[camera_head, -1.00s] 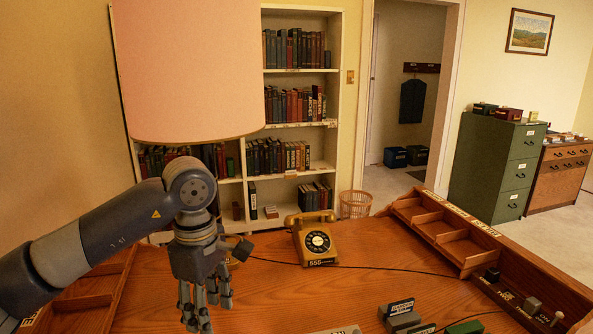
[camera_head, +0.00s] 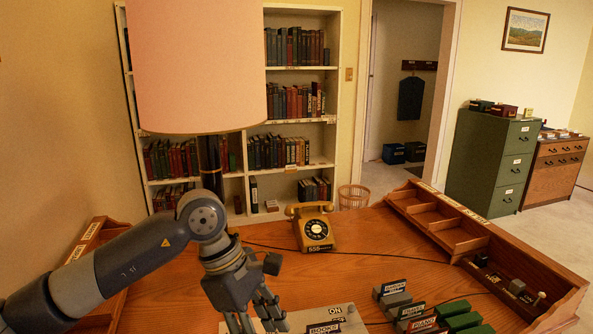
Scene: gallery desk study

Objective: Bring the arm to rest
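My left arm comes in from the left over the wooden desk (camera_head: 370,262). Its gripper (camera_head: 256,318) hangs low near the bottom edge of the picture, fingers downward and apart, with nothing seen between them. It is left of a grey panel with labels (camera_head: 345,318), partly cut off by the bottom edge. Whether the fingers touch anything cannot be told. My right gripper does not show.
A yellow telephone (camera_head: 316,232) stands at the desk's back. Several grey and green labelled blocks (camera_head: 395,296) are right of the gripper. A pink-shaded lamp (camera_head: 195,65) rises behind the arm. Wooden trays (camera_head: 425,212) line the right side. The desk middle is clear.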

